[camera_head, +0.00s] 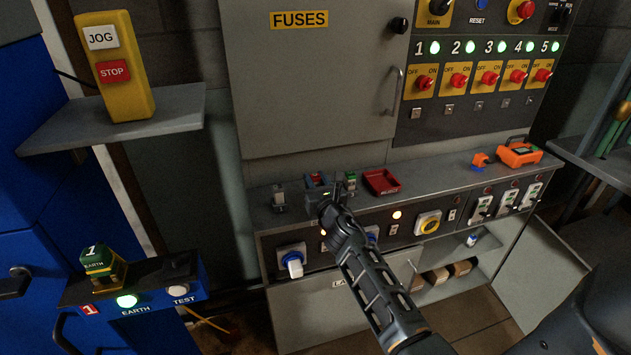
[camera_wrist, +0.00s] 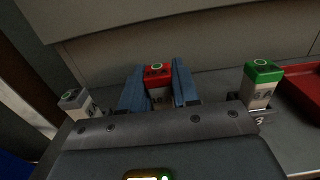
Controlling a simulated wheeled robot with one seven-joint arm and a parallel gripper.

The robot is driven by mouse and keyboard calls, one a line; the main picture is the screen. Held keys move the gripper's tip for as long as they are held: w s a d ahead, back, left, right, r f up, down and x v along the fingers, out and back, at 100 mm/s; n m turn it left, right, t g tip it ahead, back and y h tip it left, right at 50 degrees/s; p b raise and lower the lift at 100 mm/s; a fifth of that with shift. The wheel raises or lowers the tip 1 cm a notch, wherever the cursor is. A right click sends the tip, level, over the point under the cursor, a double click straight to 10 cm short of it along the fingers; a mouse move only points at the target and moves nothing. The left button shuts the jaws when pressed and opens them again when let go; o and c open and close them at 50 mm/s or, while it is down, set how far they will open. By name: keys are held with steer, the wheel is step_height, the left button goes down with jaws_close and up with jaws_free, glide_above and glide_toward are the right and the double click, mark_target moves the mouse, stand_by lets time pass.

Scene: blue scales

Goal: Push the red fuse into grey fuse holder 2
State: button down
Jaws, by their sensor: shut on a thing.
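The red fuse (camera_wrist: 158,72) has a red cap and a pale body and stands upright between my gripper's two blue fingers in the wrist view. My gripper (camera_wrist: 159,88) is shut on it. In the head view the red cap (camera_head: 317,178) shows between the fingers of my gripper (camera_head: 318,186) above the shelf. Holder 2 is hidden behind the gripper body, so I cannot tell how deep the fuse sits.
A grey-capped fuse (camera_head: 279,193) stands to the left and a green-capped fuse (camera_head: 350,178) close to the right, by a label 3. A red tray (camera_head: 381,182) lies farther right on the shelf (camera_head: 430,171). The cabinet labelled FUSES (camera_head: 310,70) rises behind.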

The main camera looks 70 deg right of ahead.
steer(key=shift+f+b, duration=0.55)
steer(key=shift+f, duration=0.1)
steer(key=c, duration=0.8)
jaws_free()
steer(key=shift+o, duration=0.2)
steer(key=shift+a, duration=0.1)
steer(key=b+v, duration=0.1)
steer(key=v, duration=0.5)
steer(key=shift+s+a, duration=0.55)
steer(key=shift+a, duration=0.05)
